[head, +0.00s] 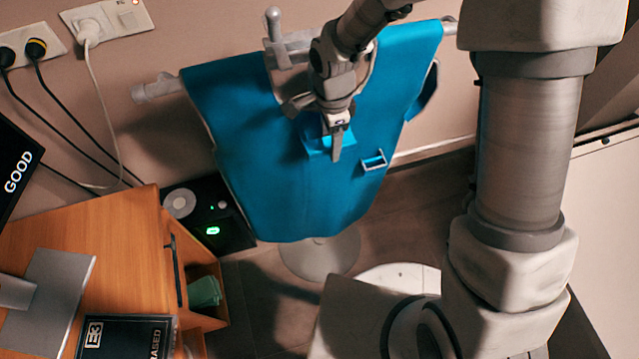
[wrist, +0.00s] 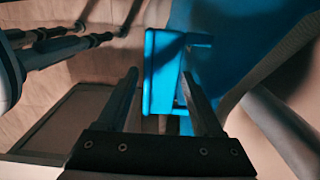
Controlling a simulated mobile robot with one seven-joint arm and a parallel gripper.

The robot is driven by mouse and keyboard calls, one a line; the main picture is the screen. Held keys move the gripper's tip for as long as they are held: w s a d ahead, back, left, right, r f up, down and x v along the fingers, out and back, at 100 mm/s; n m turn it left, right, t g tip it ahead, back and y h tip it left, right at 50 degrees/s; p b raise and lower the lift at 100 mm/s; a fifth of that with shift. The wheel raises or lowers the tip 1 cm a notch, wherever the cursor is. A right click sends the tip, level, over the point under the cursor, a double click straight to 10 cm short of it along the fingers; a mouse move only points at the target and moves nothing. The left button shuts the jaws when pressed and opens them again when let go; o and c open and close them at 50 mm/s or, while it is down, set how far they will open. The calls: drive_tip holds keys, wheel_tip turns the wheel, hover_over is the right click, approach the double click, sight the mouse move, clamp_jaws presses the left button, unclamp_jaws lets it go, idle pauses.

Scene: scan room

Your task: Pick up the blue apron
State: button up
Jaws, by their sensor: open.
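The blue apron (head: 290,200) hangs spread out from a grey stand in the head view, against the wall. Two lighter blue handle-like pieces (head: 374,160) stick out from its front. My gripper (head: 337,148) is at the upper middle of the apron, and partly hides the left piece (head: 316,140). In the wrist view my gripper (wrist: 160,74) is open, with one finger on either side of a blue piece (wrist: 161,70). I cannot tell whether the fingers touch it. The apron's cloth (wrist: 235,35) shows behind and to the right.
The grey stand bar (head: 158,88) shows at left, and its round base (head: 320,258) is below the apron. A wooden cabinet (head: 110,235) stands at left, beside a black box (head: 205,215) with a green light. Cables and sockets (head: 105,22) are on the wall.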

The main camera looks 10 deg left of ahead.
drive_tip(key=shift+w+f, duration=0.15)
drive_tip(key=shift+f, duration=1.15)
drive_tip(key=shift+w+f, duration=0.1)
drive_tip(key=shift+f, duration=1.15)
drive_tip(key=c, duration=1.1)
clamp_jaws()
